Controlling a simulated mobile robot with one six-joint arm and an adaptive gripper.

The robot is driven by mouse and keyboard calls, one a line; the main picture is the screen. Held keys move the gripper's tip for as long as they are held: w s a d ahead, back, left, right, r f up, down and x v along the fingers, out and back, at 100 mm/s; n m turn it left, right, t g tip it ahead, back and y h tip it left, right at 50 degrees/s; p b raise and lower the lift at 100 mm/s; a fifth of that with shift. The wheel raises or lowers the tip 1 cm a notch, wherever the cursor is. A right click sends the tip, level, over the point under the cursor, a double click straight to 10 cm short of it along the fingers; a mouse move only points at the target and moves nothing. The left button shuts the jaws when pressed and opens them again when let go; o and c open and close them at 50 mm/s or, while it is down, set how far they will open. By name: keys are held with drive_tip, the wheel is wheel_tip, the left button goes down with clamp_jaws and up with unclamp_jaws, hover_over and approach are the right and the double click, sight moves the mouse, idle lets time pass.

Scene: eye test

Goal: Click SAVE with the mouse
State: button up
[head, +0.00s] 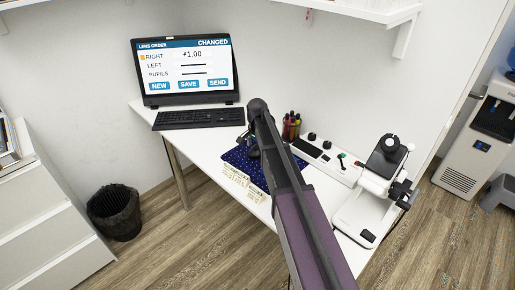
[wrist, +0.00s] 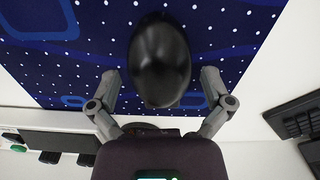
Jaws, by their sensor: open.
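The black mouse (wrist: 160,58) lies on the dark blue dotted mat (wrist: 235,50) in the wrist view. My gripper (wrist: 160,82) is open, with one finger on each side of the mouse's near part and a visible gap at each. In the head view my arm hides most of the mat (head: 233,158), and I cannot make out the mouse. The screen (head: 186,64) reads LENS ORDER and CHANGED, with RIGHT at +1.00. The SAVE button (head: 188,84) sits between NEW and SEND. An orange mark (head: 143,57) stands beside RIGHT. I cannot make out a pointer.
A keyboard (head: 198,117) lies before the screen. A pen holder (head: 291,127), a white control panel (head: 327,160) and a white optical instrument (head: 372,190) stand right of the mat. Paper slips (head: 243,185) lie at the desk's front edge. A bin (head: 115,212) stands on the floor.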

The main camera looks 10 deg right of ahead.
sight(248, 162)
drive_tip(key=shift+f+b, duration=0.3)
drive_tip(key=shift+f, duration=0.2)
drive_tip(key=c, duration=1)
drive_tip(key=shift+o, duration=0.2)
drive_tip(key=shift+s+a, duration=0.1)
drive_tip(key=shift+s, duration=0.05)
drive_tip(key=shift+s+a, duration=0.9)
drive_tip(key=shift+a, duration=0.2)
drive_tip(key=shift+s+a, duration=0.85)
drive_tip(key=shift+a, duration=0.2)
